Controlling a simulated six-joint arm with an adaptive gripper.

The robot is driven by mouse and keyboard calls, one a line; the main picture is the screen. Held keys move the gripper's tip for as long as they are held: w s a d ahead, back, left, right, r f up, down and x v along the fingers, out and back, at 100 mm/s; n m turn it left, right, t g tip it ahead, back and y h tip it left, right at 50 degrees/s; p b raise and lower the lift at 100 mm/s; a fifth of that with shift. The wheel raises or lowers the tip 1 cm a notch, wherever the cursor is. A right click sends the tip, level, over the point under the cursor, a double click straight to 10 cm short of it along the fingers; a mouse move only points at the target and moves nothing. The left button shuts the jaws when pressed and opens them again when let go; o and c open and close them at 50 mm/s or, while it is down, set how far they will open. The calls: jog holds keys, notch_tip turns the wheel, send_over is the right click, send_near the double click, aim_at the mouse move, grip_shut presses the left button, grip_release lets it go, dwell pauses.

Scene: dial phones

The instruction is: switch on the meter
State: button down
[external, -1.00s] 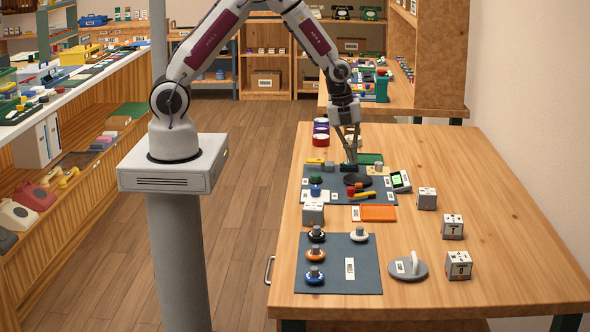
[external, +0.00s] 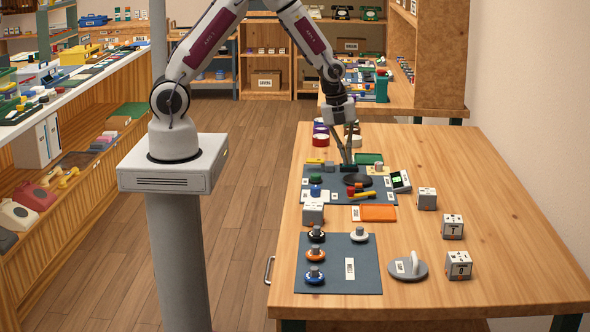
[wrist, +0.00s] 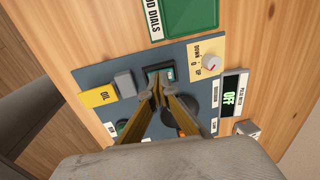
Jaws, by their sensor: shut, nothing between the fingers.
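The meter (wrist: 234,97) is a small white box with a dark screen, and green letters on it read OFF. It also shows at the right edge of the board in the external view (external: 401,181). A dark green rocker-like switch (wrist: 159,72) is set in the grey-blue board (wrist: 98,76). My gripper (wrist: 158,88) is shut and empty, pointing down, its tips at the near edge of this switch. I cannot tell whether they touch it. In the external view my gripper (external: 347,162) is over the back of the board. The fingers hide part of the board.
A grey block (wrist: 125,83), a yellow labelled piece (wrist: 97,96) and a cream plate with a white knob (wrist: 212,63) surround the switch. A round dark dial (external: 357,180) is close to the fingers. A green tray (external: 368,158) is behind.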

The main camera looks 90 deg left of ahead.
jog(key=shift+r, duration=0.1)
notch_tip(320, 180, up, 14)
jog(key=s, duration=0.2)
jog(key=shift+s+f, duration=0.2)
jog(key=shift+s, duration=0.1)
dwell(0.7)
jog(key=shift+w+r, duration=0.25)
jog(key=shift+w, duration=0.35)
jog(key=shift+f, duration=0.2)
jog(key=f, duration=0.3)
jog(key=w+f, duration=0.1)
jog(key=f, duration=0.3)
jog(key=w+f, duration=0.1)
jog(key=f, duration=0.3)
jog(key=shift+w+f, duration=0.15)
jog(key=shift+f, duration=0.1)
jog(key=shift+w+f, duration=0.2)
jog(key=shift+f, duration=0.75)
